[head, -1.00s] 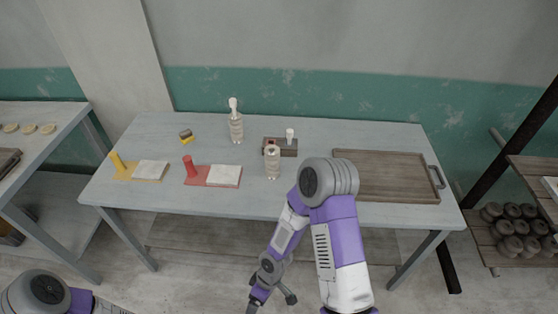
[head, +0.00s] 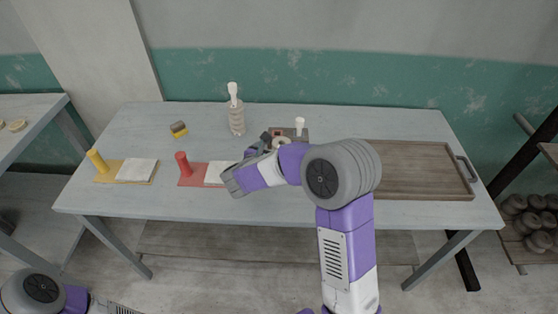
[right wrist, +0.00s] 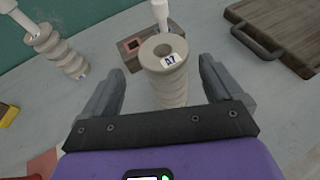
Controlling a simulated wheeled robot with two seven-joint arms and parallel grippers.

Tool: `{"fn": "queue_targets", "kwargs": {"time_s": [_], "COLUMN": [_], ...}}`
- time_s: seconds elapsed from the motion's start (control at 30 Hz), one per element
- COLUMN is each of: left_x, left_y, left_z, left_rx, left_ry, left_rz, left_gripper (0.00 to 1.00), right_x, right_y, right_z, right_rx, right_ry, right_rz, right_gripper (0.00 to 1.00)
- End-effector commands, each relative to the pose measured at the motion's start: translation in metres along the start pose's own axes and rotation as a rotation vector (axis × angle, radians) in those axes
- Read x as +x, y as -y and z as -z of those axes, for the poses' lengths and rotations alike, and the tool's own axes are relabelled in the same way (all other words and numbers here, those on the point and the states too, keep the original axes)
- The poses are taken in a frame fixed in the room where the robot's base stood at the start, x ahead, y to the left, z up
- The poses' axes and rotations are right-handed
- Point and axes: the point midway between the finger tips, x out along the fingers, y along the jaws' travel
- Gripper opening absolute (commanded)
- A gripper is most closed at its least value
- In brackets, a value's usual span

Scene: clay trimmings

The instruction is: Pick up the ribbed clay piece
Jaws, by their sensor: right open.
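Only a beige bit of the piece (head: 281,142) shows there. A second ribbed piece (head: 237,121) with a white top stands farther back left; it also shows in the right wrist view (right wrist: 60,52).
A dark block (head: 289,132) with a white-topped item (head: 300,125) stands just behind. A wooden tray (head: 415,185) lies right. Red (head: 190,178) and yellow (head: 108,172) boards with posts and pale slabs lie left. A small yellow-and-brown block (head: 179,129) lies behind them.

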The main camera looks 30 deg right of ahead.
Motion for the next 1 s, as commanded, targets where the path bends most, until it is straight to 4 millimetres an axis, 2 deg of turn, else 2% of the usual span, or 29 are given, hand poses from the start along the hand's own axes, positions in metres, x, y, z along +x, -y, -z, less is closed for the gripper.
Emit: {"fn": "queue_targets", "kwargs": {"time_s": [0.43,0.57,0.77,1.0], "left_x": [0.016,0.017,0.016,0.016], "left_y": [0.006,0.006,0.006,0.006], "left_z": [0.001,0.001,0.001,0.001], "left_rx": [0.0,0.0,0.0,0.0], "left_ry": [0.0,0.0,0.0,0.0], "left_rz": [0.0,0.0,0.0,0.0], "left_gripper": [0.65,0.65,0.65,0.65], "right_x": [0.06,0.068,0.067,0.067], "right_y": [0.004,0.004,0.004,0.004], "right_z": [0.0,-0.001,-0.001,-0.001], "right_rx": [0.002,0.001,0.001,0.001], "right_ry": [-0.002,-0.003,-0.003,-0.003], "right_rz": [0.003,0.002,0.001,0.001], "right_gripper": [0.93,0.93,0.93,0.58]}}
